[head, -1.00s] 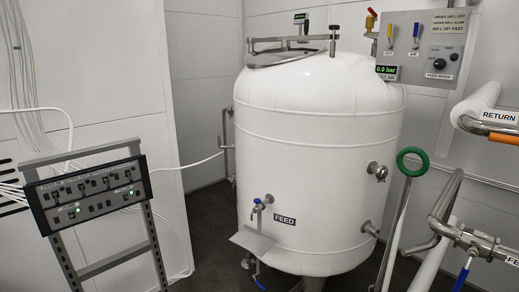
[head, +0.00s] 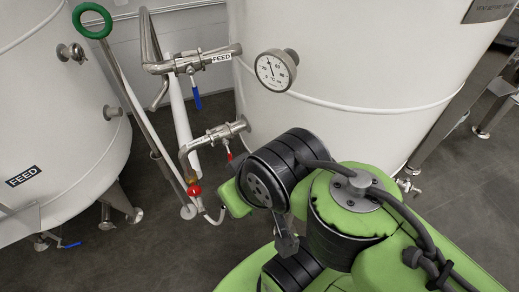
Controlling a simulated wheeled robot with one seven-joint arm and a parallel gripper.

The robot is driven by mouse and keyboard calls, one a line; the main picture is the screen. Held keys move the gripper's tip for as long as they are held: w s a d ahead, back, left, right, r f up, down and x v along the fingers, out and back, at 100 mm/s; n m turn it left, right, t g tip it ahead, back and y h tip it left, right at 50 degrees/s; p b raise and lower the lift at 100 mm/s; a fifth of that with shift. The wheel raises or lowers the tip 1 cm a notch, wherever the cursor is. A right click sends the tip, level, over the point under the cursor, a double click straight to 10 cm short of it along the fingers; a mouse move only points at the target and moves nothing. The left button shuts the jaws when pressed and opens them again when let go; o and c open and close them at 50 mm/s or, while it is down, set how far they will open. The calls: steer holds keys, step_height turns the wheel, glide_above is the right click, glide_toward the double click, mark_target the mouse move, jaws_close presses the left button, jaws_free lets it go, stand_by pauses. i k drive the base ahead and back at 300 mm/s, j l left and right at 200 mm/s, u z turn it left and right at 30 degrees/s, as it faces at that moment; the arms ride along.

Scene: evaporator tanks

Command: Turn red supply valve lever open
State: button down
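A short red lever (head: 229,156) hangs below the lower steel pipe valve (head: 222,133), between the two white tanks. My folded arm is just right of it and may hide its lower end. A red round fitting (head: 194,190) sits at the lower end of the same pipe's bend. A small dark grey part that may be my gripper (head: 286,240) shows below my arm's black joint, apart from the lever. Its fingers cannot be made out, and it is right of and lower in the picture than the red lever.
A FEED pipe (head: 195,62) with a hanging blue lever (head: 197,100) runs above. A pole with a green ring (head: 92,20) leans at left. The left tank (head: 50,110) and the right tank (head: 340,60), with a dial gauge (head: 275,70), flank the pipes. Dark floor (head: 150,255) shows below.

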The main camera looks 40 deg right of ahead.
mark_target(225, 143)
steer(key=z, duration=0.6)
steer(key=i+j, duration=0.25)
steer(key=j, duration=0.15)
steer(key=i+j, duration=0.25)
steer(key=j, duration=0.15)
steer(key=i+j, duration=0.25)
steer(key=j, duration=0.15)
steer(key=z, duration=0.05)
